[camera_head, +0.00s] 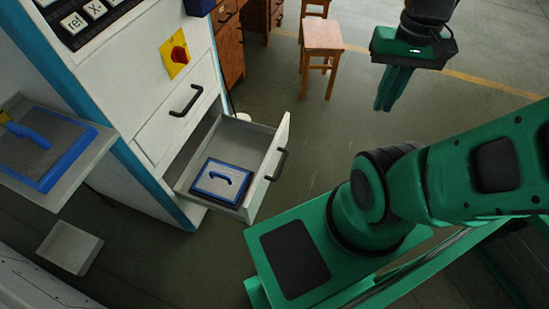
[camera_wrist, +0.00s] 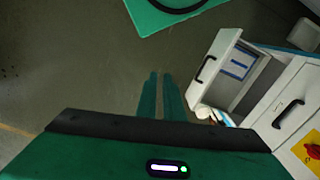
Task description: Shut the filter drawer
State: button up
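The filter drawer (camera_head: 270,165) stands pulled out of the white cabinet, below a shut front with its own black handle. It has a pale front with a black bar handle, and a blue-framed filter cartridge (camera_head: 222,183) lies in it. In the wrist view the open drawer (camera_wrist: 215,62) is right of my fingers, with its handle facing left. My gripper (camera_head: 384,106) is up and to the right of the drawer in the head view, apart from it. In the wrist view the fingers (camera_wrist: 160,76) are close together with nothing held between them.
A tray with a blue frame (camera_head: 75,170) juts out at left, above a small pale bin (camera_head: 70,247) on the floor. A red knob (camera_head: 179,54) is on the cabinet. The floor before the drawer is clear.

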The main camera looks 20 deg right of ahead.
jog(key=shift+n+y, duration=0.5)
jog(key=shift+y, duration=0.4)
jog(key=w+d+f, duration=0.1)
jog(key=w+f, duration=0.2)
jog(key=w+d+f, duration=0.1)
jog(key=w+f, duration=0.3)
jog(key=w+d+f, duration=0.1)
jog(key=w+f, duration=0.2)
jog(key=shift+w+f, duration=0.2)
jog(key=shift+f, duration=0.1)
grip_shut()
jog(key=m+t+y, duration=0.4)
jog(key=t+y, duration=0.1)
jog(key=t, duration=0.2)
send_near(287, 121)
notch_tip(287, 121, down, 4)
jog(key=w+a, duration=0.2)
jog(key=shift+w+a, duration=0.45)
jog(key=shift+w, duration=0.05)
